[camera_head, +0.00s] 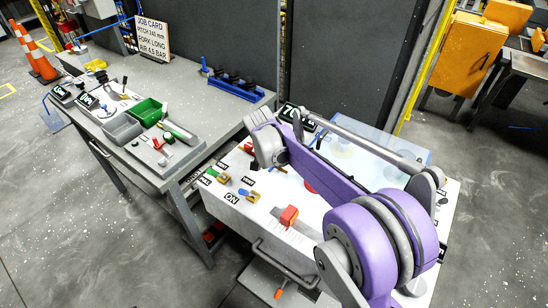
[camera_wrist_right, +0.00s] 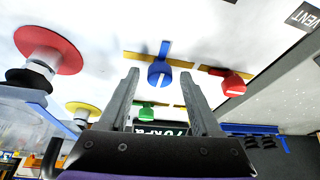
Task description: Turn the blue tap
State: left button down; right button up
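The blue tap (camera_head: 243,192) is on the white panel top, with yellow beside it. In the right wrist view the blue tap (camera_wrist_right: 160,73) shows a round knob and a lever crossing a yellow bar. My right gripper (camera_wrist_right: 160,85) is open and empty, and the blue tap appears between its fingertips. I cannot tell how far apart in depth they are, and no contact is clear. In the head view my purple right arm reaches over the panel, and the fingers cannot be made out. My left gripper is not in view.
A red tap (camera_wrist_right: 233,83) and a green tap (camera_wrist_right: 145,112) sit close to the blue one. A red disc (camera_wrist_right: 48,48) and a yellow disc (camera_wrist_right: 82,110) are also near. A red block (camera_head: 288,216) stands on the panel. A grey workbench (camera_head: 190,85) adjoins it.

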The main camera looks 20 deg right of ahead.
jog(key=shift+r, duration=0.1)
jog(key=v, duration=1)
jog(key=shift+r, duration=0.3)
jog(key=shift+s, duration=0.15)
jog(key=s+a+f+n+y, duration=0.1)
jog(key=s+f+n, duration=0.2)
jog(key=s, duration=0.6)
jog(key=s+a+f+n+t+y, duration=0.1)
jog(key=s+f+n, duration=0.3)
jog(key=s, duration=0.5)
jog(key=s+a+f+n+t+y+p, duration=0.1)
jog(key=s+a+f+n, duration=0.2)
jog(key=s, duration=0.6)
jog(key=shift+a, duration=0.25)
